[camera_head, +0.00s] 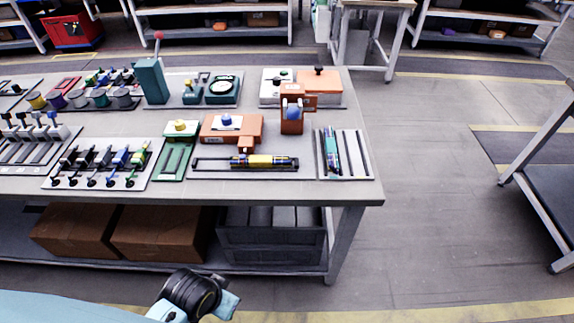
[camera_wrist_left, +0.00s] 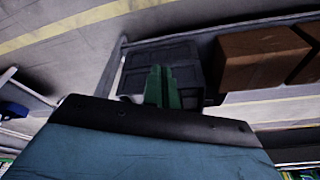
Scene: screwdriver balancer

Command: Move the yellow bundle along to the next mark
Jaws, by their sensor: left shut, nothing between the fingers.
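The yellow bundle (camera_head: 258,161), with dark bands or ends, lies lengthwise on a long dark rail tray (camera_head: 213,164) near the front edge of the workbench in the head view. Marks along the rail are too small to make out. My left arm is at the bottom of the head view, low in front of the bench and well apart from the bundle. My left gripper (camera_wrist_left: 162,74) shows in the left wrist view with its green fingers together and empty. The bundle is not seen in the wrist view. My right gripper is not in view.
Behind the rail is an orange device (camera_head: 238,130) with a blue knob. A green tray (camera_head: 173,162) is left of the rail; a grey slotted tray (camera_head: 358,154) is right. Cardboard boxes (camera_head: 158,234) and a dark crate (camera_head: 270,245) stand on the lower shelf.

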